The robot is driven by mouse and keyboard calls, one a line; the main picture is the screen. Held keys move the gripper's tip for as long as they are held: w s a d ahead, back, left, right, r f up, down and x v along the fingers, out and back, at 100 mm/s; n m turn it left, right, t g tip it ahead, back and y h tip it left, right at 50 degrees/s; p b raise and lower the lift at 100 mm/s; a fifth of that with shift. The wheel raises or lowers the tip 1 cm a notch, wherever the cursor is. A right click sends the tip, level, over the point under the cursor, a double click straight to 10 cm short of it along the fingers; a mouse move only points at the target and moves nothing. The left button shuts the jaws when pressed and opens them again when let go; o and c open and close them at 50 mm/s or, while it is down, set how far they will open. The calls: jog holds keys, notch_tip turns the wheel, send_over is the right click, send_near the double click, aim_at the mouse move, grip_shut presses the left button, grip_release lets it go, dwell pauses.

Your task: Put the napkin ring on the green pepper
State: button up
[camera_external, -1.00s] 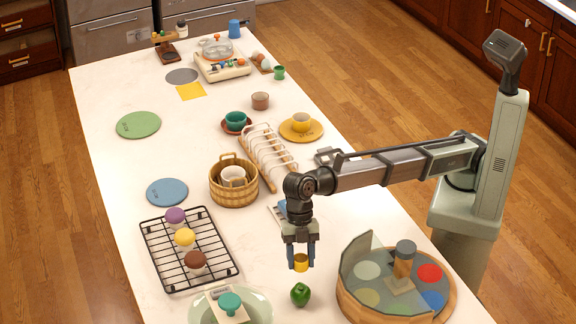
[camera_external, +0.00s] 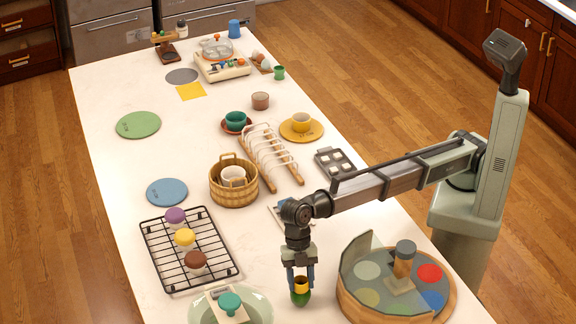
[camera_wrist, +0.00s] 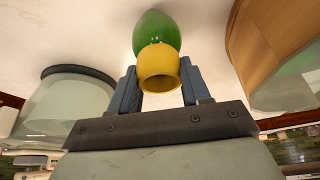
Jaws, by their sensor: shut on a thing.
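The yellow napkin ring (camera_external: 300,283) is held between the fingers of my gripper (camera_external: 300,281). The green pepper (camera_external: 300,298) stands on the white counter directly below, and the ring is at its top in the external view. In the wrist view the ring (camera_wrist: 158,68) sits between the blue-grey fingers (camera_wrist: 158,88), with the pepper (camera_wrist: 156,32) just beyond it. The ring overlaps the pepper's near end in the picture. I cannot tell whether the ring is around the pepper's top or only above it.
A round wooden tray (camera_external: 448,308) with coloured discs stands close on the right. A black wire rack (camera_external: 215,262) with several cupcakes is farther left.

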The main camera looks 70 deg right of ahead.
jog(key=shift+f, duration=0.3)
jog(key=shift+f, duration=0.1)
jog(key=o, duration=1)
jog(key=shift+o, duration=0.2)
jog(key=v, duration=1.2)
jog(key=shift+w, duration=0.1)
